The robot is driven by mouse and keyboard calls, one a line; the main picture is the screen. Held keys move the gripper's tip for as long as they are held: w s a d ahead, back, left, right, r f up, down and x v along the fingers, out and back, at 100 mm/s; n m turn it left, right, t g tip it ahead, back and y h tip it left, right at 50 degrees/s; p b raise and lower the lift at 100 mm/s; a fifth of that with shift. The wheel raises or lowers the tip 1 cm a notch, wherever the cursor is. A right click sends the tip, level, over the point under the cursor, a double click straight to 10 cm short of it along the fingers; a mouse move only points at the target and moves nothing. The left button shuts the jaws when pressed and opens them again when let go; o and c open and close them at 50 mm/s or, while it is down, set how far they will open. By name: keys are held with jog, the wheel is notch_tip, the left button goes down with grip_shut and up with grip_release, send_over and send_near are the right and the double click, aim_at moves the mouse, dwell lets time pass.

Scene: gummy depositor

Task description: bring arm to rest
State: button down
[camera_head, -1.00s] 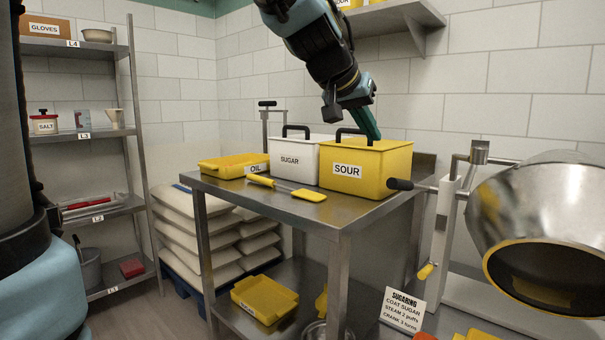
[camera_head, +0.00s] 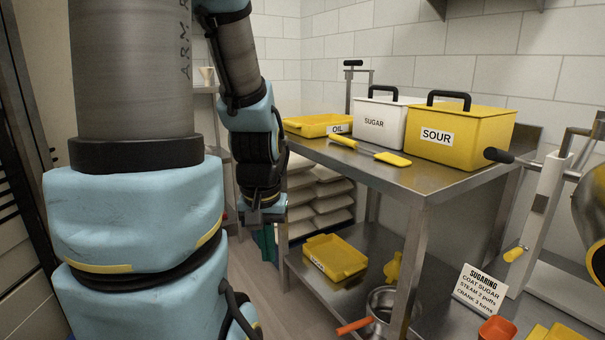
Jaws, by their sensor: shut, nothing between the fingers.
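My arm is folded in close at the left of the head view, with its forearm hanging down. My gripper (camera_head: 266,240) points downward beside the left edge of the steel table (camera_head: 430,184). Its green fingers are partly hidden behind the wrist and the table leg. They are shut and hold nothing. The gripper is apart from the containers on the table.
The table bears a yellow OIL tray (camera_head: 303,127), a white SUGAR box (camera_head: 378,119), a yellow SOUR box (camera_head: 470,137) and a yellow-handled scraper (camera_head: 390,159). Stacked sacks (camera_head: 330,205) stand behind.

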notch_tip(320, 180, up, 14)
jog(key=p, duration=1.4)
